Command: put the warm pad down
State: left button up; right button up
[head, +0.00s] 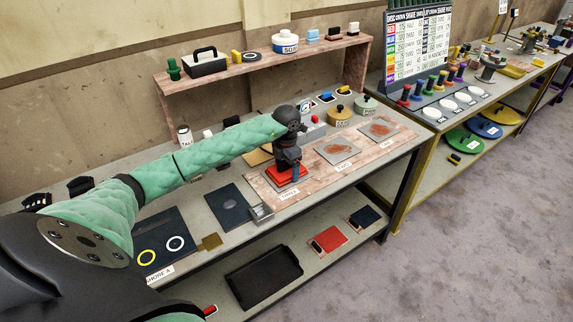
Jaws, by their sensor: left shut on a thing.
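My left gripper (288,163) points down over the wooden board on the workbench. It is shut on a red pad (283,176), which I take for the warm pad. The pad is low over the leftmost of three grey squares on the board, above a small label. I cannot tell whether it touches the board. The gripper hides part of the pad. My right gripper is out of view.
Lidded pots (340,116) stand behind. A dark square plate (230,206) lies to the left. A raised shelf (270,61) spans the back. A black tray (264,276) is on the lower shelf.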

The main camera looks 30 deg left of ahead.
pick_arm(q)
jog(key=shift+f, duration=0.1)
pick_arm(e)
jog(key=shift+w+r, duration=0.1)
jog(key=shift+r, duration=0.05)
pick_arm(q)
jog(key=o, duration=1.3)
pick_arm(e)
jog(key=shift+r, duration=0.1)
pick_arm(q)
jog(key=shift+r, duration=0.4)
notch_tip(320, 180, up, 12)
jog(key=b, duration=0.4)
jog(key=shift+f+b, duration=0.25)
jog(key=shift+b, duration=0.15)
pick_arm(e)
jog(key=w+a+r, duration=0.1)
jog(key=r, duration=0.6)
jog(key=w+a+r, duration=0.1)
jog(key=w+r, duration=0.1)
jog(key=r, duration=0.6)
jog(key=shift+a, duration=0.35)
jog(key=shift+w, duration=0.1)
